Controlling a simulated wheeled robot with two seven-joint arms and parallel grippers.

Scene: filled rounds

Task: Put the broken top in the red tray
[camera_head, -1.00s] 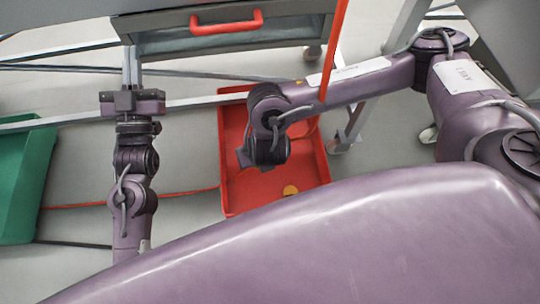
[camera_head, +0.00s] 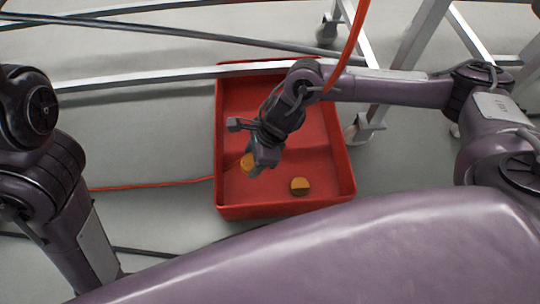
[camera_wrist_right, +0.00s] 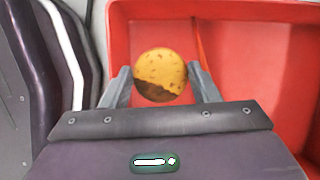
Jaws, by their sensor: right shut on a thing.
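The red tray (camera_head: 222,140) lies on the floor in the middle of the head view; its red wall also shows in the right wrist view (camera_wrist_right: 122,40). My right gripper (camera_head: 247,148) is over the tray, shut on a round yellow-orange top (camera_head: 247,163). In the right wrist view this top (camera_wrist_right: 160,68) sits between the fingers, speckled, with a jagged dark brown lower part. Whether it touches the tray floor is unclear. A second orange round piece (camera_head: 300,186) lies in the tray's near part, with a darker lower edge. My left gripper is out of view.
An orange-red cord (camera_head: 150,185) runs along the floor to the tray, and another (camera_head: 355,40) hangs past my right arm. Metal frame legs (camera_head: 415,40) stand at the upper right. A metal rail (camera_head: 150,78) crosses behind the tray.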

